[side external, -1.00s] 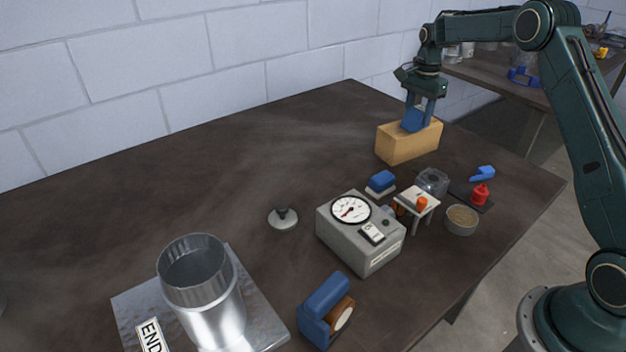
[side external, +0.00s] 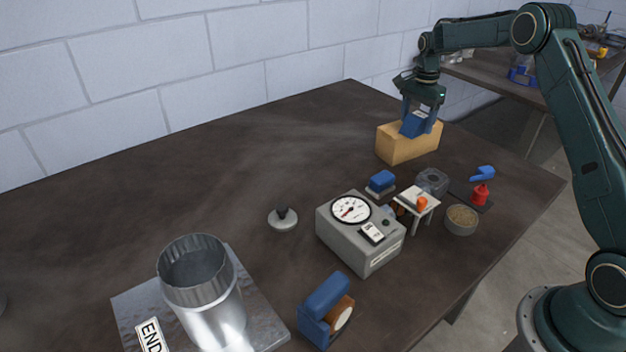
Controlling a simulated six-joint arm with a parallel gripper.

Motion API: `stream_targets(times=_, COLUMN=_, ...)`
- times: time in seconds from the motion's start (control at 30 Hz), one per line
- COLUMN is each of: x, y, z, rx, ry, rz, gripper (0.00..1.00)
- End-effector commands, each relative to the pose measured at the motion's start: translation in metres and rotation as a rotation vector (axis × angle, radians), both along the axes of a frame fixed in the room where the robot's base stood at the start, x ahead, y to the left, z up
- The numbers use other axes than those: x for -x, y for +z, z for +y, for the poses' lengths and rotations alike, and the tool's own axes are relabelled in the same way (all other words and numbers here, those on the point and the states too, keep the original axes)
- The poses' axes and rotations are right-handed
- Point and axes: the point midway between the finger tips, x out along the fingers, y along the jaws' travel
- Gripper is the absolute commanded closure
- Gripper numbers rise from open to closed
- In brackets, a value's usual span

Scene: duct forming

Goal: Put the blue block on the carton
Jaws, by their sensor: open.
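The carton (side external: 400,147) is a tan box near the far right corner of the table. The blue block (side external: 414,125) rests on top of the carton, sitting slightly tilted in the picture. My gripper (side external: 419,123) is open, with its blue-grey fingers around the block from above. The right finger stands a little apart from the block. Part of the block's upper side is hidden by the gripper.
A grey gauge box (side external: 360,234) is nearer.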

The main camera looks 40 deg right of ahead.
Motion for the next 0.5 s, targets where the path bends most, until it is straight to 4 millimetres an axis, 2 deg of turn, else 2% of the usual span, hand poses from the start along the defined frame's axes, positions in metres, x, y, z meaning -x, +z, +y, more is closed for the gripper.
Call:
stream_targets(times=0.27, x=0.000, y=0.009, z=0.000, rx=0.001, ry=0.000, rz=-0.002, gripper=0.33)
stream_targets(times=0.5, x=0.000, y=0.036, z=0.000, rx=0.001, ry=0.000, rz=-0.003, gripper=0.33)
